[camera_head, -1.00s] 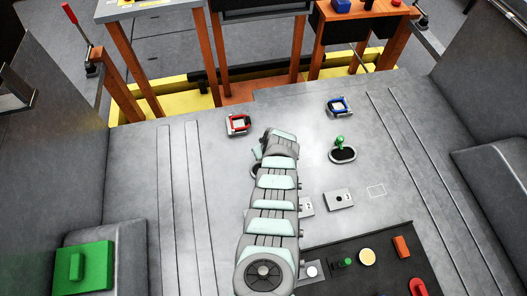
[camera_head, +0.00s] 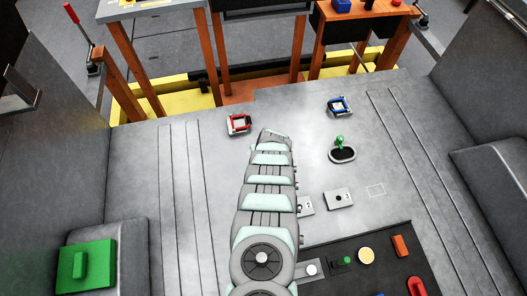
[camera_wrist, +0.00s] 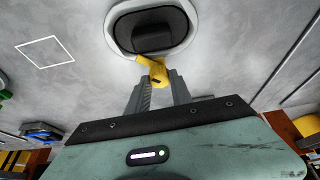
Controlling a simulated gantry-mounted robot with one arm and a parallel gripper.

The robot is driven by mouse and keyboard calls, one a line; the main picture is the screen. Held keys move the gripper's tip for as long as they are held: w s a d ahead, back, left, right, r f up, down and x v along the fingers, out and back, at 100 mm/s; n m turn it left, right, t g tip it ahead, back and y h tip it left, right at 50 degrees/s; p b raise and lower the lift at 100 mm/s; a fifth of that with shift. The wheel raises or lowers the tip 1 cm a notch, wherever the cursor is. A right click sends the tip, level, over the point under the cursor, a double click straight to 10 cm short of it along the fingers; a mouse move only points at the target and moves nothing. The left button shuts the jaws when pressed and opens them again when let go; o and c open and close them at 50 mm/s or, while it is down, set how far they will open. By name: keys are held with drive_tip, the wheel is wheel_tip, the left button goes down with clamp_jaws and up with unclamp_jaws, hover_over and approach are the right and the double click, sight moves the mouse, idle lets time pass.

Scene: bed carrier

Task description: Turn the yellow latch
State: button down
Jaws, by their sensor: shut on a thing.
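In the wrist view the yellow latch (camera_wrist: 156,70) sticks out from the edge of an oval grey mount (camera_wrist: 152,22) with a dark centre. My gripper (camera_wrist: 156,82) has its two fingers closed around the outer end of the latch. The fingers partly cover that end. In the head view my own arm hides the latch and my gripper.
In the head view a green knob (camera_head: 340,140) stands on an oval mount right of my arm. A red-framed block (camera_head: 239,123) and a blue-framed block (camera_head: 340,106) lie farther back. Two small grey plates and a dark panel (camera_head: 375,277) lie nearer.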

drive_tip(key=shift+a+m+h, duration=0.15)
drive_tip(key=shift+m+h, duration=0.15)
drive_tip(key=shift+m, duration=0.4)
drive_tip(key=m+h+b, duration=0.1)
drive_tip(key=m, duration=0.1)
drive_tip(key=shift+a+f+m+b, duration=0.1)
drive_tip(key=shift+m+b, duration=0.2)
drive_tip(key=shift+m, duration=0.1)
drive_tip(key=m+h+b, duration=0.1)
drive_tip(key=m+b, duration=0.2)
drive_tip(key=m, duration=0.1)
drive_tip(key=shift+m+h, duration=0.4)
drive_tip(key=shift+m+g+b, duration=0.3)
drive_tip(key=shift+b, duration=0.1)
drive_tip(key=c, duration=1.1)
unclamp_jaws()
drive_tip(key=shift+c, duration=0.2)
